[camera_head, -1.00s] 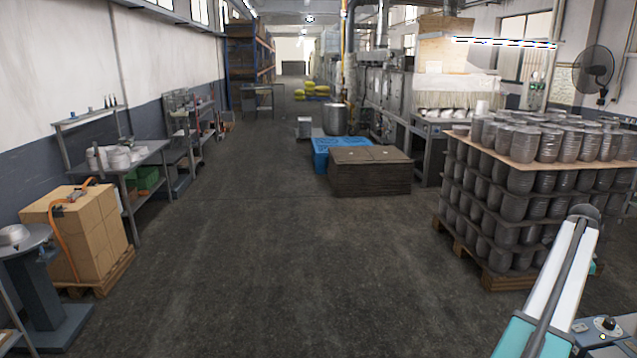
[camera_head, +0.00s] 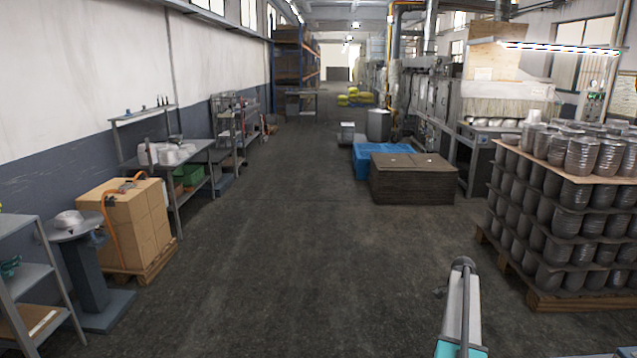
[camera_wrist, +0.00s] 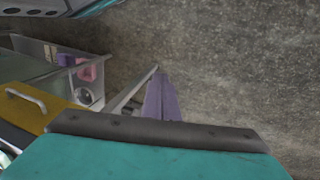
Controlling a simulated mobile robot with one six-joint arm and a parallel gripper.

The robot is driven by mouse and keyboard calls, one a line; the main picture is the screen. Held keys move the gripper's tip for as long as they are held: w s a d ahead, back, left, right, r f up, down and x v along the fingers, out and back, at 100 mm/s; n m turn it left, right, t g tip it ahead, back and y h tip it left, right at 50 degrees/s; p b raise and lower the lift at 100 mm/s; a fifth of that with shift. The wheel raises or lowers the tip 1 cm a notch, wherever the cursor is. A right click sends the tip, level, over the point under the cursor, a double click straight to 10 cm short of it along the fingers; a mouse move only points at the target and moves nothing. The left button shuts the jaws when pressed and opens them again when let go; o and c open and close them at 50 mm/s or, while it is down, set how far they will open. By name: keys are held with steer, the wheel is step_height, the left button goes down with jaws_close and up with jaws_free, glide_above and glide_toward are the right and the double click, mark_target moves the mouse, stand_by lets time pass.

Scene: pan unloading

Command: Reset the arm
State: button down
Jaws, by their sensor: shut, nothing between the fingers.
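My arm shows at the bottom right of the head view as a pale link with a teal part and a rounded grey end. It points up and forward over bare floor. In the wrist view, the teal body and dark front edge of my gripper (camera_wrist: 155,130) fill the bottom. It is shut and holds nothing.
A pallet stack of metal pans (camera_head: 560,215) stands at right. Cartons (camera_head: 130,225), a round-topped stand (camera_head: 88,270) and shelves (camera_head: 35,280) line the left. The middle floor is clear.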

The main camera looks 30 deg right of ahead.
steer(key=w+a+f+n+g+b, duration=0.1)
steer(key=a+f+n, duration=0.2)
steer(key=a+f, duration=0.75)
steer(key=w+a+f+n+g+b, duration=0.1)
steer(key=w+a+f+n, duration=0.3)
steer(key=a, duration=1.2)
steer(key=s+a+f+n+g+b, duration=0.1)
steer(key=a+f, duration=0.8)
steer(key=a, duration=0.4)
steer(key=s+a+f+n+b, duration=0.1)
steer(key=s+a+f+n, duration=0.2)
steer(key=s+a, duration=0.4)
steer(key=s+a+f+n, duration=0.3)
steer(key=s+a+f, duration=0.1)
steer(key=a, duration=0.4)
steer(key=s+a+f+n+h, duration=0.1)
steer(key=s+a+n, duration=0.5)
steer(key=s+n, duration=0.3)
steer(key=shift+s+a+b, duration=0.35)
steer(key=shift+s+b, duration=0.1)
steer(key=shift+s, duration=0.9)
steer(key=shift+d, duration=0.15)
